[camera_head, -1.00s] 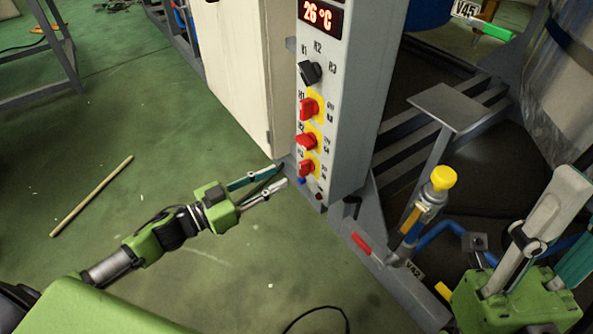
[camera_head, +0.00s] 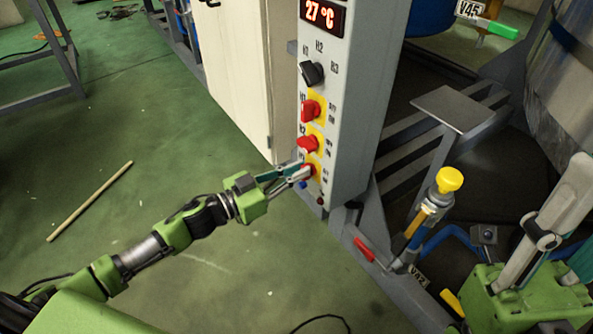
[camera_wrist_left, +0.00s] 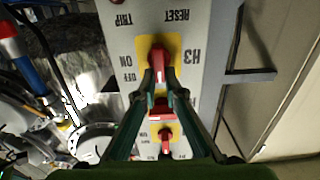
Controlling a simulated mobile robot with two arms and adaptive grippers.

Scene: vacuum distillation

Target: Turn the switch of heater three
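The grey control panel (camera_head: 338,110) stands upright in the head view, with a column of red switches on yellow plates. The lowest is the heater three switch, mostly hidden by my fingers in the head view. In the left wrist view this red switch (camera_wrist_left: 159,57) sits beside the label H3, with ON and OFF marks on its other side. My left gripper (camera_head: 304,169) is at this switch, its narrowed fingers on either side of the red handle and apparently touching it. The fingertips also show in the wrist view (camera_wrist_left: 161,77). My right gripper (camera_head: 545,240) is at the lower right, its fingertips unclear.
Above are the H2 switch (camera_head: 308,143), the H1 switch (camera_head: 311,110), a black selector knob (camera_head: 312,73) and a display (camera_head: 323,14) reading 27 °C. A yellow-capped valve (camera_head: 449,180) stands right of the panel. A stick (camera_head: 90,201) lies on the open green floor.

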